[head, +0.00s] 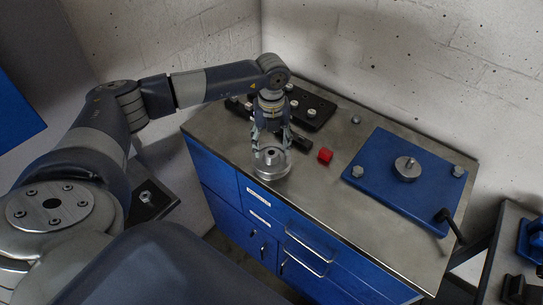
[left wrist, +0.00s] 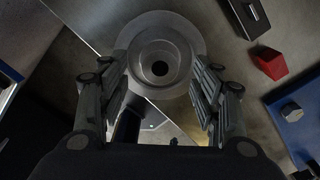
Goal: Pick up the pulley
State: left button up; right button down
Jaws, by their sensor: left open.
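The pulley (head: 271,166) is a round grey metal part with a stepped hub and a central bore. It is upright at the front edge of the bench top, left of the middle. My left gripper (head: 271,142) points down over it and is open. In the left wrist view the pulley (left wrist: 148,48) lies between the open fingers (left wrist: 163,85), one on each side. Whether the fingers touch it cannot be told. My right gripper is not in view.
A red block (head: 325,155) lies right of the pulley on the bench (head: 345,120). A black fixture plate (head: 316,108) is behind the gripper. A blue plate (head: 390,200) with a metal hub (head: 407,168) and bolts is at the right. Blue drawers (head: 235,190) are below.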

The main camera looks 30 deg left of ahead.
pick_arm(q)
jog(key=shift+f, duration=1.2)
grip_shut()
jog(key=shift+w+r, duration=0.1)
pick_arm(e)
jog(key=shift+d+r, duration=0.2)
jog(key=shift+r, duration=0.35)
pick_arm(q)
jog(key=shift+r, duration=0.15)
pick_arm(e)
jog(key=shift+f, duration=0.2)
